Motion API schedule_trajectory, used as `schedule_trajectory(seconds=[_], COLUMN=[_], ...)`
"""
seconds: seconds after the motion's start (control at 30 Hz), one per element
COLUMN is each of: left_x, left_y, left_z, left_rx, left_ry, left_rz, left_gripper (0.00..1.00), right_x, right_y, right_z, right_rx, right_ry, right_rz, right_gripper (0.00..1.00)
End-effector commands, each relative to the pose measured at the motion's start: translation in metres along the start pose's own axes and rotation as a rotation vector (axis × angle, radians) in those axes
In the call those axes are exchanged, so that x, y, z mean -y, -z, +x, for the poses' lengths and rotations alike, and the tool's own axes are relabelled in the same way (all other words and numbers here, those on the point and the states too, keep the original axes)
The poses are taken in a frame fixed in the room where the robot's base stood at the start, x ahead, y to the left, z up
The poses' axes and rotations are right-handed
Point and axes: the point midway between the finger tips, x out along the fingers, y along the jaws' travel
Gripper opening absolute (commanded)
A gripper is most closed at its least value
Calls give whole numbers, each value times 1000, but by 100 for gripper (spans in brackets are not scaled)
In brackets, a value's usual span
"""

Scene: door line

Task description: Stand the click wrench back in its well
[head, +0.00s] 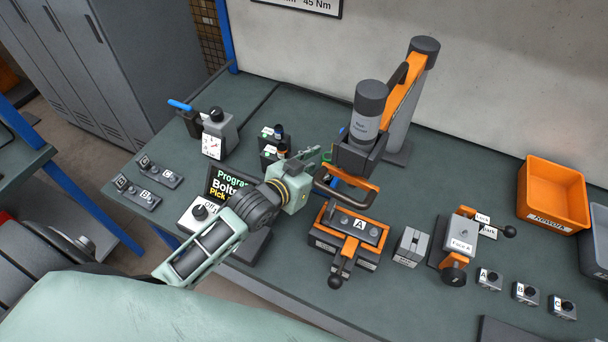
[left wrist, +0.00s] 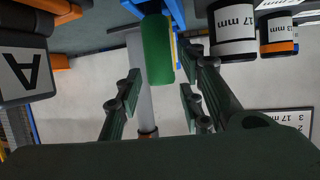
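My left gripper (head: 308,158) is over the middle of the bench, its fingers pointing right. In the left wrist view its two fingers (left wrist: 158,98) are apart, with nothing clamped between them. A green cylinder (left wrist: 159,50), perhaps the click wrench's grip, lies ahead in line with the gap. A blue holder (left wrist: 152,7) is at its upper end. A grey rod (left wrist: 139,80) shows beside it. In the head view only a small green part (head: 327,157) shows beside the fingertips. I cannot tell whether a finger touches it. The rest of the wrench and its well are hidden. My right gripper is out of view.
An orange and grey stand with a dark canister (head: 367,112) rises just right of the gripper. An orange fixture marked A (head: 350,228) is in front. Small sockets (head: 272,145), a dial gauge (head: 215,135) and a screen (head: 230,185) are left. An orange bin (head: 553,193) stands right.

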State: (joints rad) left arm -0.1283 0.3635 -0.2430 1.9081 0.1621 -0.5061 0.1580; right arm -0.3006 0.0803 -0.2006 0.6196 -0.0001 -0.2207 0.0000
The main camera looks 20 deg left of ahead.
Motion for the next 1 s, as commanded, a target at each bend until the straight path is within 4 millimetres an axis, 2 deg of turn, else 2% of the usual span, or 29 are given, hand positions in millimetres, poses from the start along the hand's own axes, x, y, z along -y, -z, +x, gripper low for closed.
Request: schedule_trajectory(seconds=[0.03, 0.2, 0.4, 0.6, 1.0], left_x=[0, 0, 0, 0, 0], left_y=[-3, -2, -1, 0, 0], left_z=[-12, -45, -72, -80, -80], left_rx=[1, 1, 1, 1, 0], left_ry=[-1, -1, 0, -1, 0], left_rz=[1, 1, 0, 0, 0], left_gripper=[35, 35, 35, 35, 35], right_x=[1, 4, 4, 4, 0], right_y=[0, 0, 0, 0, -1], right_z=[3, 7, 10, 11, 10], right_rx=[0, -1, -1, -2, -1], right_ry=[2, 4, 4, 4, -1], right_rz=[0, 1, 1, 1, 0], right_gripper=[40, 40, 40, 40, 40])
